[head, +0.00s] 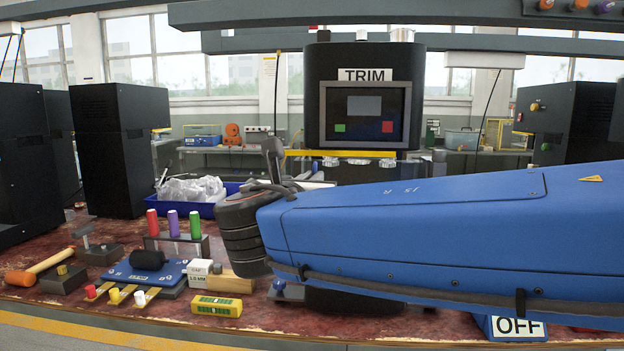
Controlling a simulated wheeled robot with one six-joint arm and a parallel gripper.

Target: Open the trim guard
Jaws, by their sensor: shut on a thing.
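The trim machine (319,66) is a dark cabinet with a TRIM label and a screen, standing at the back centre. A yellow bar (345,153) runs across below the screen and looks like part of the trim guard. My gripper (275,158) is at the left end of this bar, in front of the machine. Its dark fingers look closed, but my wrist and blue arm cover much of the grip. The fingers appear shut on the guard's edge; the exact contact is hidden. The lower part of the machine is hidden behind my arm.
On the bench are a blue bin with clear bags (207,209), a rack of red, purple and green handles (173,243), a blue fixture (147,271), a yellow level (217,306) and a mallet (38,269). An OFF sign (517,327) stands at the front right.

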